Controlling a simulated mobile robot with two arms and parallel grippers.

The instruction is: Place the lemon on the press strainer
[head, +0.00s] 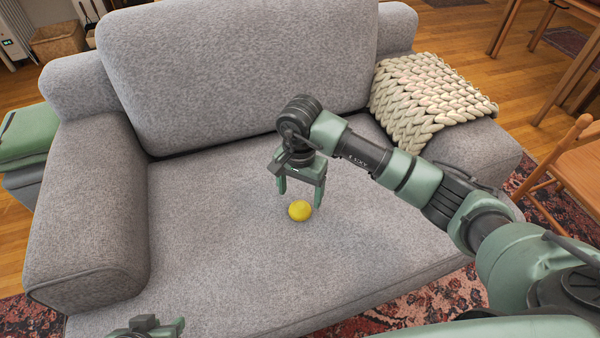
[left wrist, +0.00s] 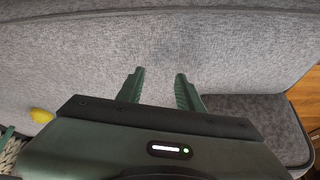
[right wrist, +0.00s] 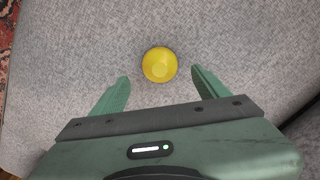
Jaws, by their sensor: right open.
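A yellow lemon (head: 300,210) lies on the seat of the grey sofa. My right gripper (head: 299,192) is above the lemon, pointing down, with its fingers apart and nothing between them. In the right wrist view the lemon (right wrist: 159,65) lies just ahead of the gap between the open fingertips (right wrist: 158,85). My left gripper (head: 148,328) shows only in part at the bottom of the head view. In the left wrist view its fingers (left wrist: 160,75) are apart and empty, and the lemon (left wrist: 42,115) shows at the left edge. No press strainer is in view.
The grey sofa (head: 200,240) has a tall backrest (head: 240,70) and a thick left armrest (head: 85,210). A cream knitted blanket (head: 425,100) lies over the right armrest. A wooden chair (head: 570,165) stands at right. The seat around the lemon is clear.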

